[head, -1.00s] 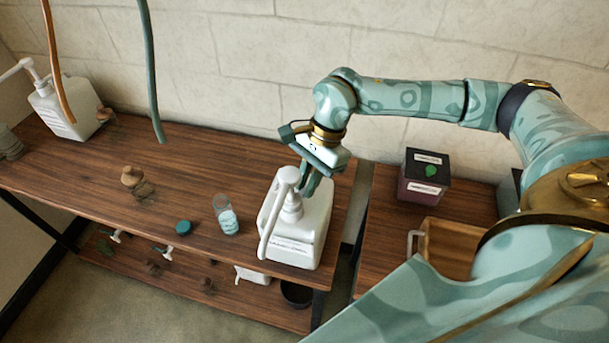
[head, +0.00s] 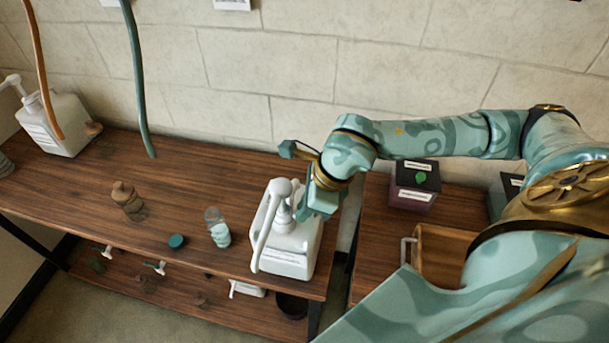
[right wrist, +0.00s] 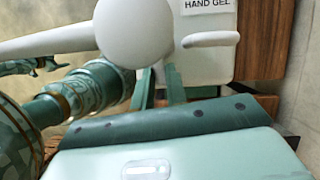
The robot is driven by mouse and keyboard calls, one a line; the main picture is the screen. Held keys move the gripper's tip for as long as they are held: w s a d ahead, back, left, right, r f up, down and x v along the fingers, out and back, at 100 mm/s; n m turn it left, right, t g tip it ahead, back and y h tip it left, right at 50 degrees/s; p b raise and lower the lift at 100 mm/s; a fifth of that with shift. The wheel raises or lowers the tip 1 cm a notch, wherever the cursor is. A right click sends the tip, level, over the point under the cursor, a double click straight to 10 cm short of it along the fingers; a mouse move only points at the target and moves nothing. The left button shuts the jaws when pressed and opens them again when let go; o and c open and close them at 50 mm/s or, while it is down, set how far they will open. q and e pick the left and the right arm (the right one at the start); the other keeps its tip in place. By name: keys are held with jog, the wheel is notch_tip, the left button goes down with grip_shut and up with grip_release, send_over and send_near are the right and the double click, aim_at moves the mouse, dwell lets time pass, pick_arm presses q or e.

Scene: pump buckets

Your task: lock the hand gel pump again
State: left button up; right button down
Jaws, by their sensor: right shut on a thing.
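The hand gel pump bottle (head: 288,255) is a white jug near the right end of the wooden shelf. Its pump head (head: 281,188) is raised on a stem, and the long spout (head: 263,238) slants down toward the front left. My right gripper (head: 303,208) is at the right side of the stem, just below the head, shut on the pump. In the right wrist view the round pump head (right wrist: 133,32) hides the exact grip point. The green fingers (right wrist: 160,88) show behind it, and the "HAND GEL" label (right wrist: 208,5) is readable. My left gripper is out of view.
A second white pump bottle (head: 58,125) stands at the far left. A clear cup (head: 217,228), a teal lid (head: 177,241) and stacked brown stones (head: 127,198) are on the shelf. A dark labelled box (head: 413,188) and a wooden crate (head: 443,256) are at the right. Cords hang at upper left.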

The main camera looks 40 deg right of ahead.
jog(key=shift+s+a+m+t, duration=0.2)
jog(key=shift+m+t, duration=0.1)
jog(key=shift+m, duration=0.4)
jog(key=shift+h, duration=0.3)
jog(key=c, duration=1.4)
grip_release()
jog(key=shift+r, duration=0.1)
jog(key=p+v, duration=0.7)
jog(key=v, duration=0.9)
